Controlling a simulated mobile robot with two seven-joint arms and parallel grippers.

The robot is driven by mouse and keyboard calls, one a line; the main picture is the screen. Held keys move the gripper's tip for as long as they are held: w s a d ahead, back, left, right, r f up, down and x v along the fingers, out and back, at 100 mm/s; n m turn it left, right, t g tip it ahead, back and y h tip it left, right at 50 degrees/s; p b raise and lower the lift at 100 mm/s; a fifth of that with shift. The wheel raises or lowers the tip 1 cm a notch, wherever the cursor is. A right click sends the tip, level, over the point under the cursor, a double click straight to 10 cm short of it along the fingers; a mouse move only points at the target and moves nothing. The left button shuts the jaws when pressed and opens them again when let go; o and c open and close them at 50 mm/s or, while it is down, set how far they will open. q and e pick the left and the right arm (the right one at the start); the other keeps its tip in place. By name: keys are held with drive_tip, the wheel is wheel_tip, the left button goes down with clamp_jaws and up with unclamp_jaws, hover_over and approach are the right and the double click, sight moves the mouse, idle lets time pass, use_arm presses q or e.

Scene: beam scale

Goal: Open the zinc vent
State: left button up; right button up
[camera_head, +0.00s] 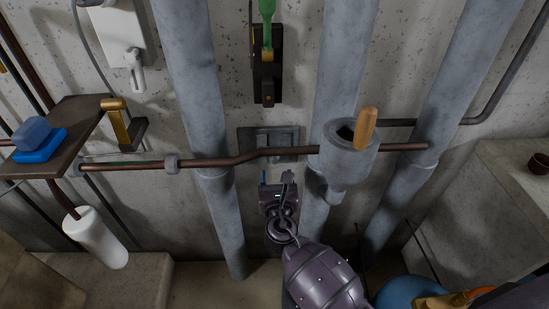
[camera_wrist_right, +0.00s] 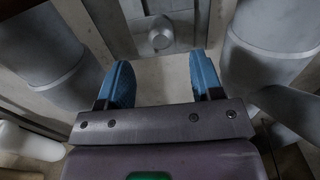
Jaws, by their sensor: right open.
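A grey square plate (camera_head: 250,137) is set in the concrete wall behind a brown horizontal bar. It looks like the zinc vent, though I cannot be sure. The wrist view shows a grey fitting with a round knob (camera_wrist_right: 161,36), probably the same thing, beyond my fingertips. My right gripper (camera_head: 276,178) is below the plate, apart from it. Its two blue fingers are spread with nothing between them in the wrist view (camera_wrist_right: 163,82). The bar hides part of the plate. My left gripper is not in view.
The brown bar (camera_head: 232,160) crosses in front of large grey pipes (camera_head: 195,80). A grey cup with a wooden handle (camera_head: 367,128) is right of the plate. A green-handled lever (camera_head: 267,50) is above it. A shelf with a blue block (camera_head: 35,132) is left.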

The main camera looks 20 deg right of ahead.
sight(275, 161)
drive_tip(key=x, duration=0.6)
drive_tip(key=shift+w+f+b, duration=0.2)
drive_tip(key=shift+w+b, duration=0.1)
drive_tip(key=shift+b, duration=0.1)
drive_tip(key=shift+w+d+r, duration=0.1)
drive_tip(key=shift+w+d, duration=0.15)
drive_tip(key=shift+w, duration=0.35)
